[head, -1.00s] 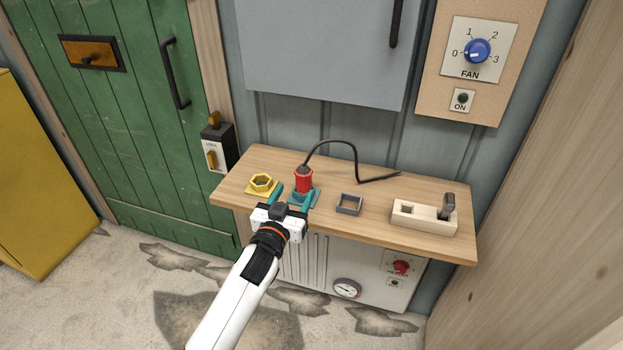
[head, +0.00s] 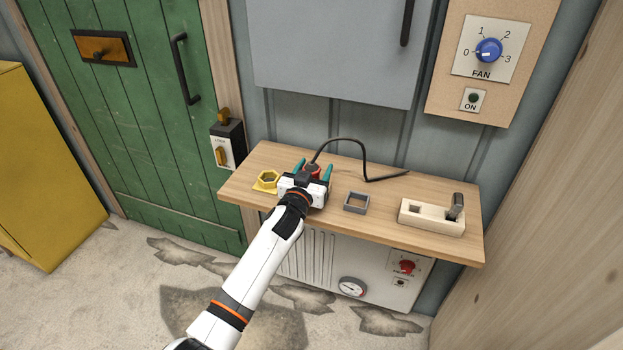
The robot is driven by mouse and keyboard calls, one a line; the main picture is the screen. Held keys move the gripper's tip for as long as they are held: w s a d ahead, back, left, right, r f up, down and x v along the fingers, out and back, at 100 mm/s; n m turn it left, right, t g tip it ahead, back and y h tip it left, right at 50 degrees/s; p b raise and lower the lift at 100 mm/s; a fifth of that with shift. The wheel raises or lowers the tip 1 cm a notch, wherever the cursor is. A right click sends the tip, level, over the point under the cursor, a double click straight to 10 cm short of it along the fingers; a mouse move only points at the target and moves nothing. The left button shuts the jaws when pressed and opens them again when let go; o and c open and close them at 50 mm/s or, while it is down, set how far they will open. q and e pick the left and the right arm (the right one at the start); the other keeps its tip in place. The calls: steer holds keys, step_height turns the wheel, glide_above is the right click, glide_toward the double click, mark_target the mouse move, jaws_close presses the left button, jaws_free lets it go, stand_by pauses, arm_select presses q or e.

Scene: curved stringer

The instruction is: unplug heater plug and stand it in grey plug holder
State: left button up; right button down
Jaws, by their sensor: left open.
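The red heater plug (head: 313,168) stands on the wooden shelf with a black cable rising from its top. My left gripper (head: 314,170) is open, with one teal finger on each side of the plug. The gripper body hides the plug's lower part and its socket, so I cannot tell whether the fingers touch it. The grey square plug holder (head: 356,203) sits on the shelf just right of the gripper and looks empty. My right gripper is not in view.
A yellow hexagonal holder (head: 267,181) is close left of the gripper. The black cable (head: 364,160) arcs behind to the right. A grey cabinet (head: 335,50) hangs above the shelf (head: 245,184).

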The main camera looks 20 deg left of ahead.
arm_select(q)
steer(key=c, duration=1.1)
